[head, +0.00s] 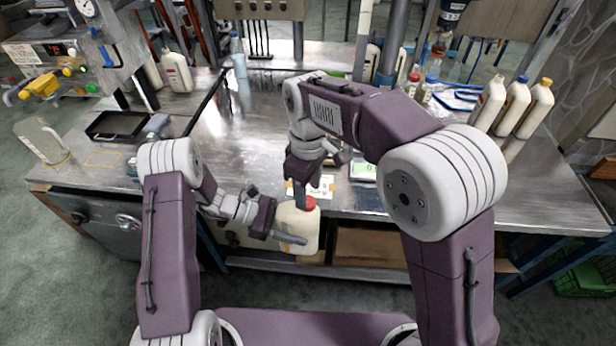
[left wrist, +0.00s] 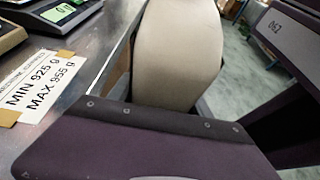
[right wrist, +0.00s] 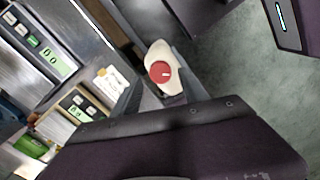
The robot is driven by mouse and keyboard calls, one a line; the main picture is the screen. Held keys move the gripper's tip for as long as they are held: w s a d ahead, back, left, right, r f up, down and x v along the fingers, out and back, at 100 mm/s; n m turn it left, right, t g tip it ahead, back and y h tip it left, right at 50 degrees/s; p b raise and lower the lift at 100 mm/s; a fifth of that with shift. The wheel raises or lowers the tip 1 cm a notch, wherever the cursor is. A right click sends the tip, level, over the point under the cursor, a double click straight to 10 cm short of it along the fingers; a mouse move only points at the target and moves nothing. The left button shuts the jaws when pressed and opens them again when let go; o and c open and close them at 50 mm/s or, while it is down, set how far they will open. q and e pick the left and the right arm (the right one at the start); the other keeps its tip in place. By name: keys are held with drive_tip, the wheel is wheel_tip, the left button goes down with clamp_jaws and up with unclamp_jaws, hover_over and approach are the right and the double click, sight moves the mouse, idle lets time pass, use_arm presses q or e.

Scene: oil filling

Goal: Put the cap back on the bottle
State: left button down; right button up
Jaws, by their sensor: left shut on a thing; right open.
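A cream bottle (head: 298,232) is held upright in front of the table's front edge, its body filling the upper middle of the left wrist view (left wrist: 178,55). My left gripper (head: 284,232) is shut on the bottle from the left. A red cap (head: 305,203) sits at the bottle's top; the right wrist view shows the cap (right wrist: 160,72) from above, over the mouth. I cannot tell whether it is screwed tight. My right gripper (head: 304,190) is open and points down just above the cap, one finger close to it. Its other finger is hard to make out.
A card with weight limits (left wrist: 40,85) lies on the steel table (head: 250,140) beside a scale (head: 363,171). Several capped bottles (head: 515,105) stand at the right, and a black tray (head: 116,125) lies at the left. A handled jug (head: 42,140) stands at the far left.

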sight(308, 201)
drive_tip(key=shift+f, duration=1.6)
drive_tip(key=shift+c, duration=0.3)
clamp_jaws()
drive_tip(key=shift+o, duration=0.9)
unclamp_jaws()
drive_tip(key=shift+r, duration=0.1)
wheel_tip(308, 201, up, 12)
